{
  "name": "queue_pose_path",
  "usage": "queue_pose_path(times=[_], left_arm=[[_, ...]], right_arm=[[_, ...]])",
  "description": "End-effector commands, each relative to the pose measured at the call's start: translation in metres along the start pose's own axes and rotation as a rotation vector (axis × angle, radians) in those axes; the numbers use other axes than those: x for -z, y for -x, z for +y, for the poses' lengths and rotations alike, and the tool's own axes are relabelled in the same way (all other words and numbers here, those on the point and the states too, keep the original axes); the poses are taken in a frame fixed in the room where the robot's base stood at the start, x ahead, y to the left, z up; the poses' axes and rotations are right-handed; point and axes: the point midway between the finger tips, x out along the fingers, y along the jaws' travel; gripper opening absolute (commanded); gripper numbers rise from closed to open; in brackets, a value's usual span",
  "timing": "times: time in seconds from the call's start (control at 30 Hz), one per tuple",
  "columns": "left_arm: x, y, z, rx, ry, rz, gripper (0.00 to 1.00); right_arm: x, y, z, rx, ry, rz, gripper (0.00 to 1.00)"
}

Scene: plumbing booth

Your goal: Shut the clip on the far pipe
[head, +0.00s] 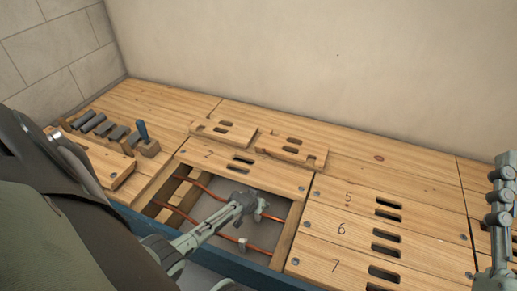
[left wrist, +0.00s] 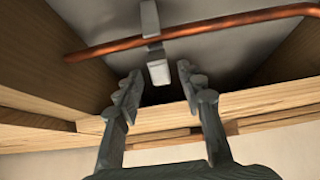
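The far copper pipe (head: 204,189) runs across the open bay in the boards; it also crosses the top of the left wrist view (left wrist: 225,24). A pale grey clip (left wrist: 159,70) sits on it, with one part standing out below the pipe in that view and a strap above it. In the head view this clip is hidden by my gripper. My left gripper (head: 251,207) is over the far pipe. Its fingers are apart, on either side of the clip's lower part, with gaps visible.
The near copper pipe (head: 225,236) with its own grey clip (head: 242,244) lies under my left arm. Wooden sides frame the bay. Numbered boards (head: 365,225) lie to the right. Loose slotted boards (head: 290,150) are behind; a wooden rack (head: 98,128) and blue-handled tool (head: 142,131) are left.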

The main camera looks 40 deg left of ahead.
Motion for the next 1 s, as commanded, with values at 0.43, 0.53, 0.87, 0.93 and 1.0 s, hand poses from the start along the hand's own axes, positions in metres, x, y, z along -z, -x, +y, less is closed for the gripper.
queue_pose_path(times=[0.43,0.53,0.87,0.93,1.0], left_arm=[[-0.001,0.011,0.000,0.000,-0.001,0.000,0.40],[-0.002,0.025,0.000,0.000,-0.001,0.000,0.40],[-0.001,0.087,0.000,-0.001,-0.001,0.001,0.40],[0.000,0.098,0.000,-0.001,-0.001,0.001,0.40],[-0.001,0.107,0.000,0.000,0.000,0.000,0.40]], right_arm=[[-0.001,0.000,0.000,0.000,0.001,-0.002,0.40],[0.000,0.000,0.000,0.000,0.001,-0.001,0.40],[0.000,0.000,0.000,0.000,0.001,-0.001,0.40],[0.000,0.000,0.000,0.000,0.001,0.000,0.40],[0.000,0.000,0.000,0.000,0.001,0.000,0.40]])
